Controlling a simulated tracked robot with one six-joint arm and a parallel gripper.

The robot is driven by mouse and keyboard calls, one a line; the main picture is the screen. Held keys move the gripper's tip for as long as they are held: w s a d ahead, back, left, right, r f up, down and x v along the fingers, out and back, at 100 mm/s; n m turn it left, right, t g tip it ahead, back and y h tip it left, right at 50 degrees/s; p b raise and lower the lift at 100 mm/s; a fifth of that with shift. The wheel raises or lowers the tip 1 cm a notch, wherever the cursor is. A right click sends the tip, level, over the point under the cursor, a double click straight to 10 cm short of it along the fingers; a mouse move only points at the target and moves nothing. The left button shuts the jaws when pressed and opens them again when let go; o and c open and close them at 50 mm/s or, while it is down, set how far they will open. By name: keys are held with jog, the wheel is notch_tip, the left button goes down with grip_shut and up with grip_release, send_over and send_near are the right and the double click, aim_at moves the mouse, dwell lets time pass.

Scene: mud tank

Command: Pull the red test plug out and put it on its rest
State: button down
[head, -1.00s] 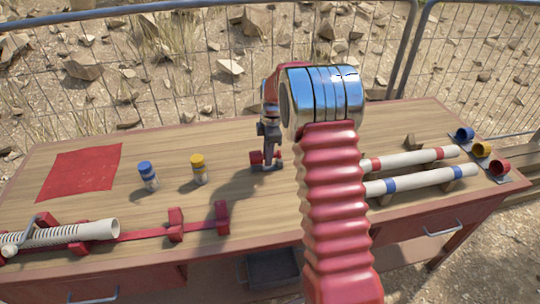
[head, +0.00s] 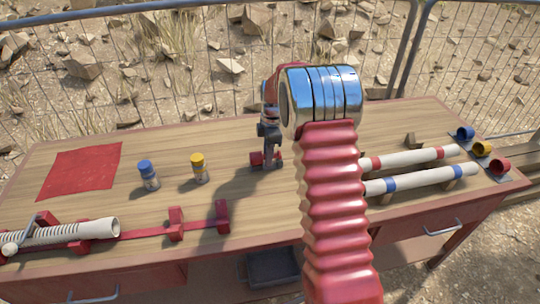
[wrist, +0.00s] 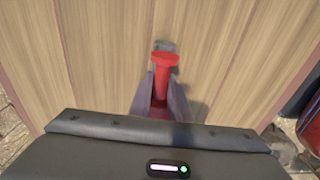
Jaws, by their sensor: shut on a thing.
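My gripper (head: 267,158) is low over the middle of the wooden table, partly behind my own arm in the head view. In the wrist view, my gripper (wrist: 162,100) has its grey fingers closed around the red test plug (wrist: 165,60). The plug's wide red end points away from the wrist, and a small grey patch shows just beyond it. In the head view, the plug (head: 257,158) shows as small red parts beside the fingers. I cannot tell whether it touches the table. I cannot pick out its rest with certainty.
A blue-capped bottle (head: 148,176) and a yellow-capped bottle (head: 199,170) stand left of my gripper. A red mat (head: 80,170) lies farther left. A ribbed white hose (head: 75,233) lies front left on red supports. Banded white tubes (head: 415,181) and coloured sockets (head: 482,149) are at right.

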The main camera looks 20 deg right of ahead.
jog(key=c, duration=1.6)
grip_release()
jog(key=shift+o, duration=0.2)
notch_tip(320, 180, up, 14)
jog(key=d, duration=0.1)
jog(key=shift+f, duration=0.2)
